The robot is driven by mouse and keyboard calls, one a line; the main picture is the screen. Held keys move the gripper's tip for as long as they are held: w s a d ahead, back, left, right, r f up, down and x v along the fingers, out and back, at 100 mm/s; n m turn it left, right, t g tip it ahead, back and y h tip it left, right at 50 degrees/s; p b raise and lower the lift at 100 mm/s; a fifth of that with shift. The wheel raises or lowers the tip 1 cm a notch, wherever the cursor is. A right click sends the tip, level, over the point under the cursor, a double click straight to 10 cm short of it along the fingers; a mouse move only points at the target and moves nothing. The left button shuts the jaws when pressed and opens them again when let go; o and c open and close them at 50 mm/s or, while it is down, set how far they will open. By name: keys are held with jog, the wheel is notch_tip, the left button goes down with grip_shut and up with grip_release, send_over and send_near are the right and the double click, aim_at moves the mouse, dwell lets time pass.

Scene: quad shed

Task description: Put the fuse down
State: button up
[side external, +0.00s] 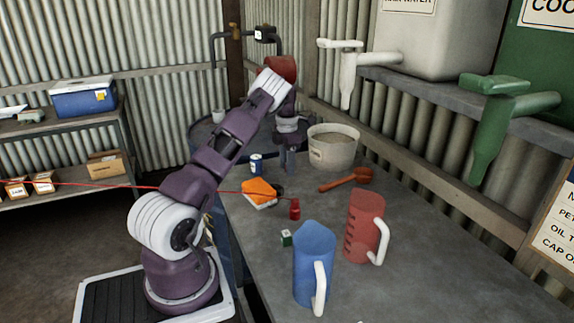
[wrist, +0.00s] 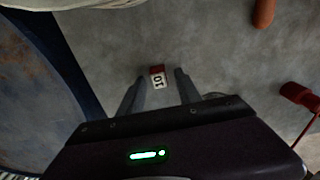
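The fuse (wrist: 158,77), a small red and white block marked "10", shows in the wrist view between my fingertips, with a gap of grey surface on each side. It looks to be on or close to the grey bench top; I cannot tell its exact height. My gripper (wrist: 160,82) is open around it and touches neither side. In the side view my gripper (side external: 290,163) points down over the far part of the bench (side external: 440,255), left of the bucket. The fuse cannot be made out there.
A bucket (side external: 333,150) and a scoop (side external: 345,179) are right of my gripper. Blue (side external: 313,265) and red (side external: 362,227) jugs stand in front.

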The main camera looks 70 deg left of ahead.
notch_tip(320, 180, up, 13)
jog(key=d+r+m+t, duration=0.1)
jog(key=d+r+m, duration=0.3)
jog(key=d+r, duration=0.3)
jog(key=s+d+r+m+h, duration=0.1)
jog(key=s+d+m, duration=0.25)
jog(key=d, duration=0.45)
jog(key=s+d+r+m+h, duration=0.15)
jog(key=d+m, duration=0.25)
jog(key=d, duration=0.4)
jog(key=s+d+m, duration=0.3)
jog(key=d+m, duration=0.1)
jog(key=d, duration=0.4)
jog(key=s+d+m+t+y, duration=0.2)
jog(key=s+d+m+t, duration=0.2)
jog(key=s+d+m, duration=0.9)
jog(key=s+m, duration=0.1)
jog(key=m, duration=0.6)
jog(key=shift+s+d+m+t, duration=0.3)
jog(key=shift+d+m, duration=0.05)
jog(key=shift+o, duration=0.5)
jog(key=shift+y, duration=0.25)
